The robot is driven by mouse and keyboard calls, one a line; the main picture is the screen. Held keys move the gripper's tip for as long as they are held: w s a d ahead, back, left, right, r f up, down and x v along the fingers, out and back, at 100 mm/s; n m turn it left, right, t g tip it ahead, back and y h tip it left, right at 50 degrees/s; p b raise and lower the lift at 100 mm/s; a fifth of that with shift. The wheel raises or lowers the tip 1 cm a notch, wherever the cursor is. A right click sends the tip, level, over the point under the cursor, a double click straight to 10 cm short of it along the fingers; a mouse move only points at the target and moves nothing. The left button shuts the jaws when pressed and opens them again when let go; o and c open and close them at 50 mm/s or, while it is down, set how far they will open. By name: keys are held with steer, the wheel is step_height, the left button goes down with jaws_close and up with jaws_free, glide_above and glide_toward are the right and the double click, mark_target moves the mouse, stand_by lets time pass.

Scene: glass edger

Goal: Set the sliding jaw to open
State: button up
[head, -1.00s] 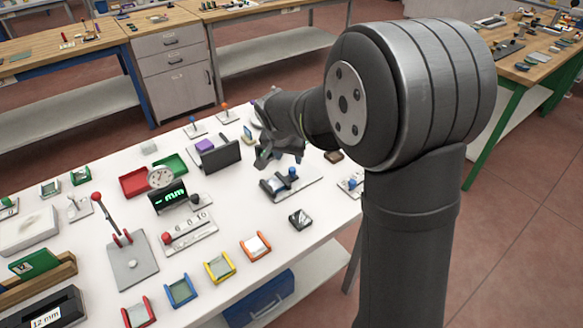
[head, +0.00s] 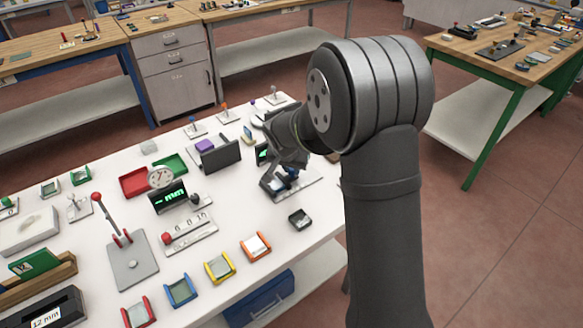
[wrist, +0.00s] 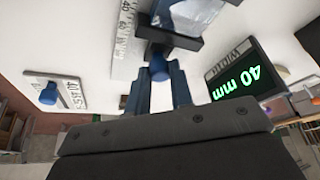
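The jaw fixture shows in the head view as a grey plate (head: 306,187) with dark blocks, mostly behind my gripper. In the wrist view, a blue knob (wrist: 158,67) stands at the front of a dark jaw block (wrist: 169,38) beside a printed scale (wrist: 125,30). A clear, glass-like piece (wrist: 190,14) lies beyond the block. My gripper (wrist: 158,82) is open. Its two fingers are on either side of the knob, and small gaps seem to show. It also reaches down over the fixture in the head view (head: 277,182).
A display (wrist: 245,80) beside the fixture reads 40 mm. A marked plate with another blue knob (wrist: 48,95) lies on the other side. In the head view, a dark upright panel (head: 221,156) and a small black tray (head: 300,219) stand nearby on the white table (head: 240,205).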

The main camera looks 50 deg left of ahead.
jaws_close()
steer(key=shift+w, duration=2.85)
steer(key=o, duration=0.7)
jaws_free()
steer(key=shift+c, duration=0.2)
steer(key=v, duration=1.7)
steer(key=shift+r, duration=0.3)
